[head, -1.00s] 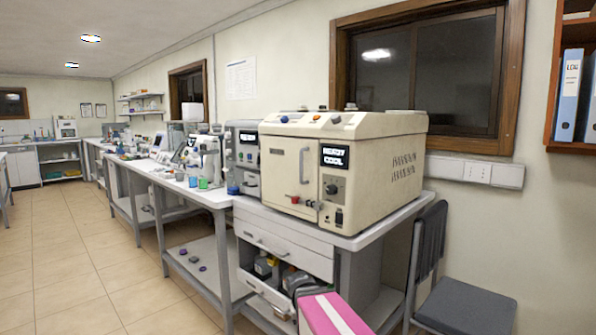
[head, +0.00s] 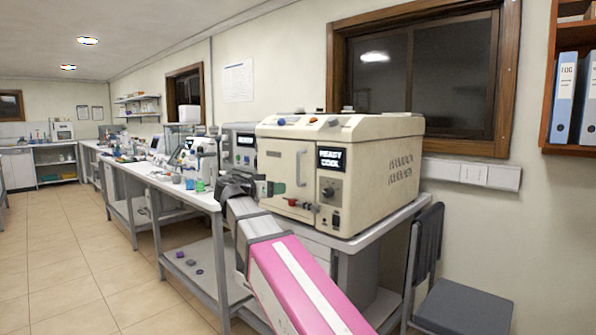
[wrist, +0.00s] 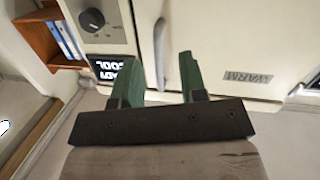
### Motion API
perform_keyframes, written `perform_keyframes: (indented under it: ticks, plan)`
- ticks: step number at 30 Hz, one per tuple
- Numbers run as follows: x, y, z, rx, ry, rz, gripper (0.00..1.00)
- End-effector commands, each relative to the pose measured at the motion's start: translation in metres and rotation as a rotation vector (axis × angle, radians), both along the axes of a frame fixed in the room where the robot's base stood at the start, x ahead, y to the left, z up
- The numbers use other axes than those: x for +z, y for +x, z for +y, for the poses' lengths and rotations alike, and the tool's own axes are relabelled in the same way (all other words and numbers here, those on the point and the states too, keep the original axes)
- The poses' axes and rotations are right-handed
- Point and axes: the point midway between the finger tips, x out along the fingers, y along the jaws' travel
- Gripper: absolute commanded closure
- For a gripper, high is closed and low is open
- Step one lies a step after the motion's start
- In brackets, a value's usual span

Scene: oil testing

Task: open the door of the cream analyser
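The cream analyser (head: 370,165) stands on the bench with its front door (head: 278,170) shut. The door's upright pale handle (head: 300,168) is on the door's right side, left of the "READY COOL" display. My gripper (head: 272,188) is in front of the door, a little left of and below the handle in the head view. In the wrist view, my gripper (wrist: 164,72) has its two green fingers apart with nothing held. The handle (wrist: 159,45) appears beyond and between the fingertips there. I cannot tell how far it is from them.
A red-tipped latch or valve (head: 293,202) sticks out below the handle. A dark knob (head: 328,192) is on the control panel. A grey analyser (head: 241,143) and small bottles stand to the left. A dark chair (head: 462,303) stands at the right.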

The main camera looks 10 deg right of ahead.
Motion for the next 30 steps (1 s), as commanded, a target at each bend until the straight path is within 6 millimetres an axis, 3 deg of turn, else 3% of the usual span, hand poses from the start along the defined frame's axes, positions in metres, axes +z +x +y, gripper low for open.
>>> perform_keyframes:
  ticks: [1,3,7,14,24,30]
  plan:
    - [0.019,-0.001,0.007,-0.008,-0.012,-0.052,0.61]
    - [0.037,-0.005,0.011,-0.020,-0.028,-0.110,0.61]
    - [0.054,-0.009,0.015,-0.031,-0.043,-0.166,0.61]
    - [0.055,-0.002,-0.002,-0.033,-0.046,-0.174,0.61]
    - [0.055,0.022,-0.054,-0.034,-0.044,-0.171,0.61]
    - [0.055,0.032,-0.074,-0.033,-0.045,-0.170,0.61]
